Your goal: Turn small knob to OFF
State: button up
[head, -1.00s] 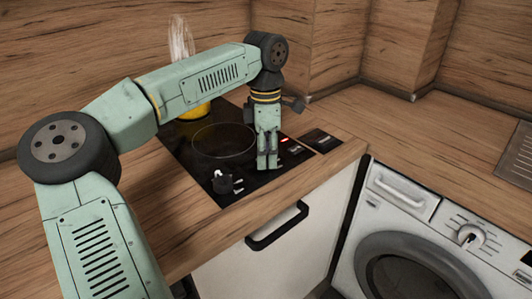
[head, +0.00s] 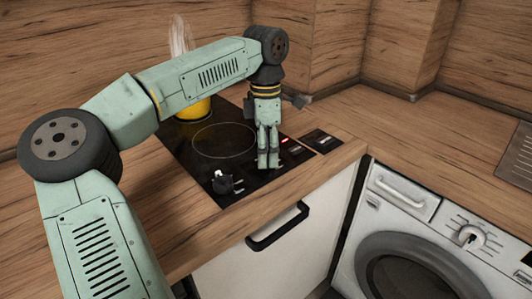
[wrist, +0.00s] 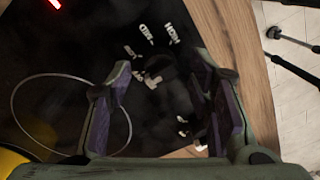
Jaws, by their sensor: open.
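The black cooktop (head: 195,168) carries dark knobs near its front edge. One knob (wrist: 163,68) shows in the wrist view between my fingers, with white MED and HIGH lettering beside it. My gripper (head: 268,162) points down over the cooktop's front part, fingers apart, and hides this knob in the head view. The wrist view also shows the open fingers (wrist: 165,68), one on each side of the knob; contact cannot be told. Another black knob (head: 222,182) with white marks stands to the left in the head view.
A yellow pot (head: 196,108) stands at the back of the cooktop. A red light (head: 285,139) and dark switches (head: 325,140) lie right of my gripper. The cabinet handle (head: 278,228) is below the counter edge. The wooden counter (head: 400,125) at right is clear.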

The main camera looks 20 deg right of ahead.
notch_tip(320, 180, up, 11)
jog(key=shift+w, duration=0.2)
jog(key=shift+f, duration=0.1)
dwell(0.4)
